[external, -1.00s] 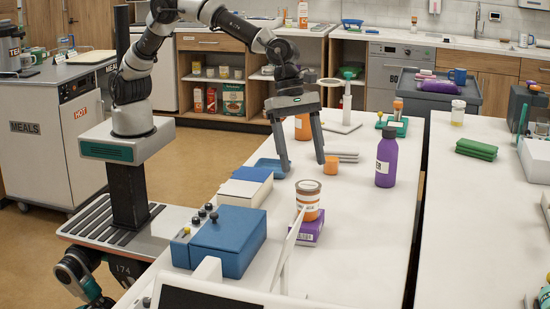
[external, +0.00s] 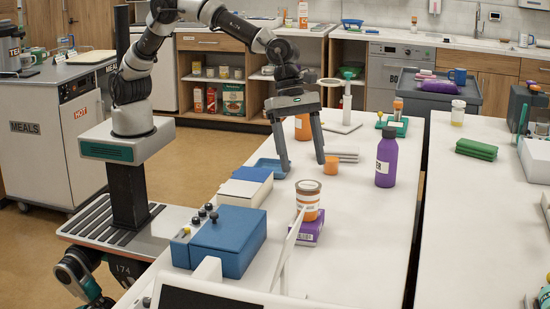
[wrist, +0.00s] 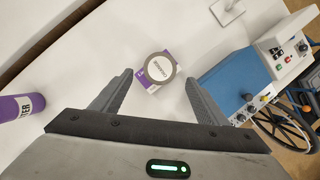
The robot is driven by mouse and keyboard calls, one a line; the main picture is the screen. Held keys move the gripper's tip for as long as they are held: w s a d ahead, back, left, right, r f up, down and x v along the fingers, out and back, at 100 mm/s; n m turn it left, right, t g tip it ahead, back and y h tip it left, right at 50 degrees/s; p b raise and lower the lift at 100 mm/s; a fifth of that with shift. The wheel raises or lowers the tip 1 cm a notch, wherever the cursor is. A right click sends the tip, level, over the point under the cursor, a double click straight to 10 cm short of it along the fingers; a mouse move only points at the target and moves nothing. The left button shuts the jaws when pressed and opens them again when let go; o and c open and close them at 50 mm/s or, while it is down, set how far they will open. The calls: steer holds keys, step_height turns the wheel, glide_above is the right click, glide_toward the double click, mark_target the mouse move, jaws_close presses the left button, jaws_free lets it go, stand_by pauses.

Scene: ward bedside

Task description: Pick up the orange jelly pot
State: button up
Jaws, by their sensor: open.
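A small orange pot (external: 331,166), which looks like the jelly pot, stands on the white bedside counter (external: 355,215). My gripper (external: 302,166) is open and points down over the counter, with nothing held between its fingers. In the external view its right fingertip appears just left of the pot and higher; whether they touch I cannot tell. In the wrist view my gripper's fingers (wrist: 159,78) are spread wide, and the orange pot does not show there.
An orange-and-white tin (external: 308,200) stands on a purple box (external: 309,230), nearer the camera. A purple bottle (external: 386,160) stands to the right. A blue tray (external: 268,166) and a blue-and-grey unit (external: 228,240) line the left edge. An orange bottle (external: 302,128) is behind my gripper.

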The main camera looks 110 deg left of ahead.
steer(key=shift+c, duration=0.4)
steer(key=m+y, duration=0.5)
steer(key=m, duration=1.5)
glide_toward(331, 157)
steer(key=shift+g, duration=0.3)
steer(key=x, duration=0.2)
steer(key=w+x, duration=0.1)
steer(key=x, duration=0.2)
steer(key=shift+a+b, duration=0.15)
steer(key=shift+b, duration=0.25)
steer(key=x, duration=0.5)
steer(key=shift+s+f, duration=0.1)
steer(key=shift+s, duration=0.1)
steer(key=c, duration=1.1)
